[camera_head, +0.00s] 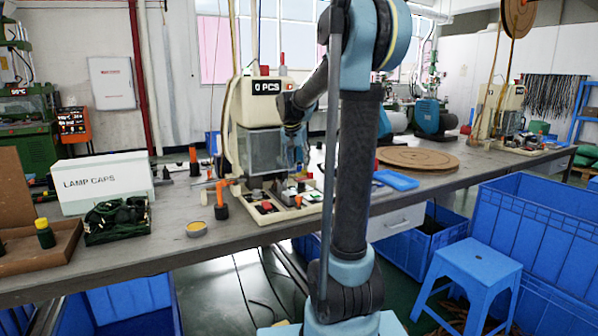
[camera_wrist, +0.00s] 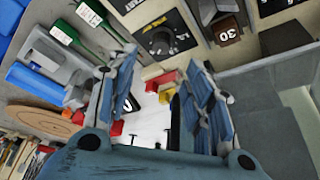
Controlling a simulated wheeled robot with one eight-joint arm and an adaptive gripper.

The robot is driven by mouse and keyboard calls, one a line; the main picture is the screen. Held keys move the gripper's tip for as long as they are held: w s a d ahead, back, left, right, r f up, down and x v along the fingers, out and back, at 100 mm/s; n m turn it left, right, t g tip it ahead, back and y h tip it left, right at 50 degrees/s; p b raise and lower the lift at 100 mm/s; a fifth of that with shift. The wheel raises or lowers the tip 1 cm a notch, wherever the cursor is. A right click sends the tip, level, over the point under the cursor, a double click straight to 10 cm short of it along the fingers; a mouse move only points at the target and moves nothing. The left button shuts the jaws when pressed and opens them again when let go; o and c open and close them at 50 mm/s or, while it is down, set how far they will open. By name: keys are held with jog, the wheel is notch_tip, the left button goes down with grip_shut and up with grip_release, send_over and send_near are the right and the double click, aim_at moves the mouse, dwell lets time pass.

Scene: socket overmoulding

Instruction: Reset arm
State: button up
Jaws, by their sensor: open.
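My gripper (camera_head: 297,160) hangs at the front of the cream machine (camera_head: 247,104) marked "0 PCS", pointing down above the machine's base plate (camera_head: 262,218). My arm reaches to it from the right. In the wrist view my gripper (camera_wrist: 157,85) has its two blue-grey fingers spread apart, with nothing held between them. Red and yellow parts and a white surface show beyond the fingers. The fingertips appear apart from these parts, though the exact gap is hard to judge.
A brown disc (camera_head: 418,159) and blue tray (camera_head: 396,180) lie right. A blue stool (camera_head: 468,267) and crates (camera_head: 520,225) stand below.

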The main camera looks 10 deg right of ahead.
jog(key=shift+s+r, duration=0.15)
jog(key=shift+r, duration=0.25)
jog(key=s+d+f+n+y, duration=0.1)
jog(key=s+f, duration=0.1)
jog(key=s, duration=0.8)
jog(key=s+d+f+n, duration=0.1)
jog(key=s+f+n, duration=0.15)
jog(key=s, duration=0.85)
jog(key=s+f+n, duration=0.1)
jog(key=s+f, duration=0.6)
jog(key=s, duration=0.2)
jog(key=s+a+f+n+g+y, duration=0.1)
jog(key=s+f, duration=0.6)
jog(key=s, duration=0.2)
jog(key=shift+s+g, duration=0.3)
jog(key=shift+s, duration=0.05)
jog(key=shift+n, duration=0.25)
jog(key=shift+w+f, duration=0.15)
jog(key=shift+w, duration=0.35)
